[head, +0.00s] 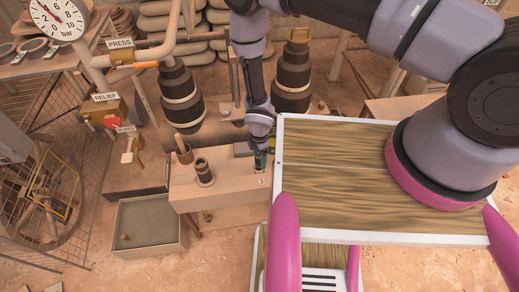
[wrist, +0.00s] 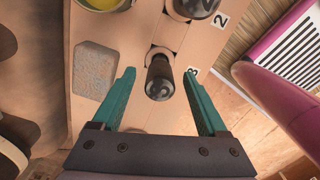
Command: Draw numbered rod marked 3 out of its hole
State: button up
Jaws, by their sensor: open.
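In the wrist view a dark rod (wrist: 160,80) with a rounded black head stands in a hole of a pale wooden block (wrist: 135,45). A partly covered label (wrist: 193,70), apparently 3, lies beside it. My gripper (wrist: 159,74) is open, its teal fingers on either side of the rod with gaps. I cannot tell how far the fingertips are above the block. A second dark rod (wrist: 195,5) stands by the label 2 (wrist: 219,20). In the head view my gripper (head: 260,160) is over the right end of the block (head: 225,190), hiding the rod there; another dark rod (head: 203,170) shows left of it.
A grey rough slab (wrist: 95,72) lies on the block beside the left finger. My wood-topped base fills the right of the head view. A grey open tray (head: 150,225) sits on the floor at lower left. Labelled valves and pipes (head: 120,57) stand at the left.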

jog(key=shift+f, duration=0.9)
jog(key=shift+c, duration=0.3)
grip_shut()
notch_tip(320, 180, up, 14)
jog(key=shift+f, duration=0.25)
dwell(2.0)
jog(key=shift+r, duration=0.1)
jog(key=shift+r, duration=0.4)
